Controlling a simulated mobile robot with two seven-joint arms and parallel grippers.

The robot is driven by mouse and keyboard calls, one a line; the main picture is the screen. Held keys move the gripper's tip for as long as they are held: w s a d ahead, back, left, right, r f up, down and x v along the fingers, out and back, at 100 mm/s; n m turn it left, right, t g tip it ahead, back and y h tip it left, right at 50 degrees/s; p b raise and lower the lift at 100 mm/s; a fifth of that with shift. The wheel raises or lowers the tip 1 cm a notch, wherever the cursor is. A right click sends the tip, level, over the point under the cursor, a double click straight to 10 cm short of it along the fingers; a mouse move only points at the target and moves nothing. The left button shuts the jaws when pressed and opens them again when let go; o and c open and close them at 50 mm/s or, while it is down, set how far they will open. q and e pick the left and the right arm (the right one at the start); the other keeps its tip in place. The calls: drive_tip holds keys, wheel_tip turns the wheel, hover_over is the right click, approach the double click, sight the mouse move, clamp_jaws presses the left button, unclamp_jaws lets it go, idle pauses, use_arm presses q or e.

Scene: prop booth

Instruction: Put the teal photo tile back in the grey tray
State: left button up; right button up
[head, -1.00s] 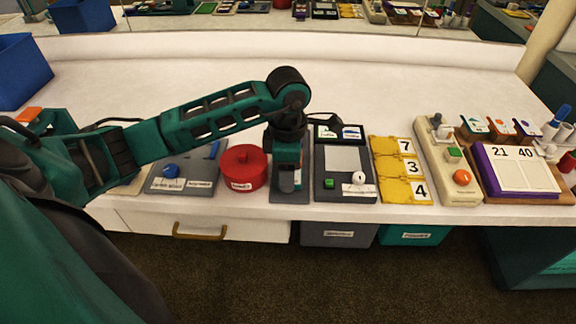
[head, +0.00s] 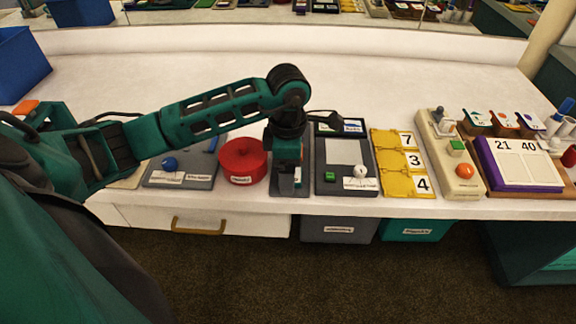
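My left gripper (head: 287,180) points down over a narrow grey board (head: 272,190) near the table's front edge. The arm and wrist hide most of that board, and I cannot tell whether the fingers are open or hold anything. A dark grey tray (head: 322,172) lies just right of the gripper. It has a pale rectangle, a green cube (head: 330,176), a white ball (head: 360,171) and a label. Small picture tiles (head: 353,127) show at its far end. I cannot make out which thing is the teal photo tile. My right gripper is not in view.
A round red container (head: 242,160) and a grey board with a blue knob (head: 169,163) stand left of the gripper. Yellow number panels (head: 397,160) and a beige board (head: 440,150) stand to the right. The table behind is clear.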

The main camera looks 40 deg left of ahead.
use_arm(q)
wheel_tip(320, 180, up, 13)
drive_tip(key=p, duration=0.1)
idle(0.5)
idle(0.3)
